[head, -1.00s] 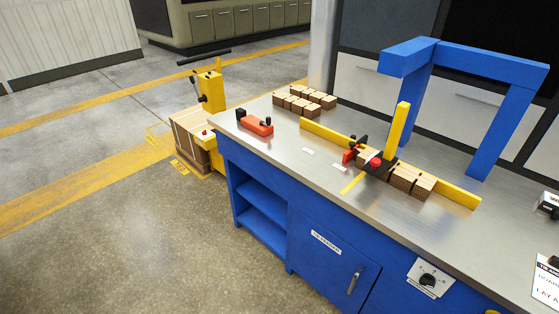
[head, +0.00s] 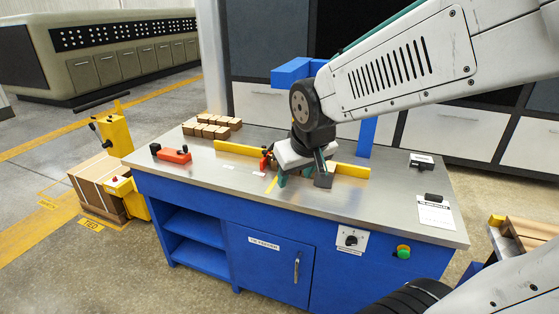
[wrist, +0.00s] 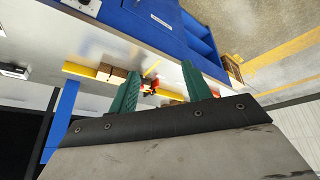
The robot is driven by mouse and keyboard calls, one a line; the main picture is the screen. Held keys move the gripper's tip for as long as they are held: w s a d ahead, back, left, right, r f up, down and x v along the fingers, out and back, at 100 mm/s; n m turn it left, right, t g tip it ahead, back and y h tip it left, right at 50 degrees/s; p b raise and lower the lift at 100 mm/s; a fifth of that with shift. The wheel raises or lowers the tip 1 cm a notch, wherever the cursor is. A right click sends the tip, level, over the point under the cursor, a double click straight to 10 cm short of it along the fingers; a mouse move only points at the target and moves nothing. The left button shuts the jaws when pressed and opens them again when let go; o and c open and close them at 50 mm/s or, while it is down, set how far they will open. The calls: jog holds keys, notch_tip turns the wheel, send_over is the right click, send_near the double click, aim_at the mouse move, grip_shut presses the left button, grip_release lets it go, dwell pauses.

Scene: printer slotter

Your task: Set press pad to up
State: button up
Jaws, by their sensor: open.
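In the head view, my gripper (head: 304,176) hangs over the bench top and hides most of the fixture along the yellow fence (head: 235,149). In the wrist view, my gripper (wrist: 160,73) has its two green fingers wide apart with nothing held between them. A red and black clamp-like part (wrist: 150,88) shows beyond and between the fingers, apart from them. It also shows at the left of my gripper in the head view (head: 266,160). Wooden blocks (wrist: 118,76) are partly behind one finger. I cannot clearly make out the press pad or its setting now.
A blue frame (head: 290,71) stands behind my arm. An orange-red tool (head: 174,155) and wooden blocks (head: 212,125) are at the bench's left. A rotary switch (head: 350,240) and green button (head: 403,252) are on the bench front. The right part of the steel top is largely clear.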

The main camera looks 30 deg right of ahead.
jog(key=w+d+f+t, duration=0.2)
jog(key=w+d+f, duration=0.1)
jog(key=w, duration=0.4)
jog(key=w+d+f+t, duration=0.2)
jog(key=w+d, duration=0.1)
jog(key=w, duration=0.3)
jog(key=w+d+f+t+h, duration=0.1)
jog(key=w+d+f+t, duration=0.8)
jog(key=d+f, duration=0.15)
jog(key=shift+m, duration=0.3)
jog(key=w, duration=0.5)
jog(key=w+f, duration=0.1)
jog(key=w, duration=0.1)
jog(key=shift+w+d, duration=0.25)
jog(key=shift+w, duration=0.05)
jog(key=shift+r, duration=0.15)
grip_shut()
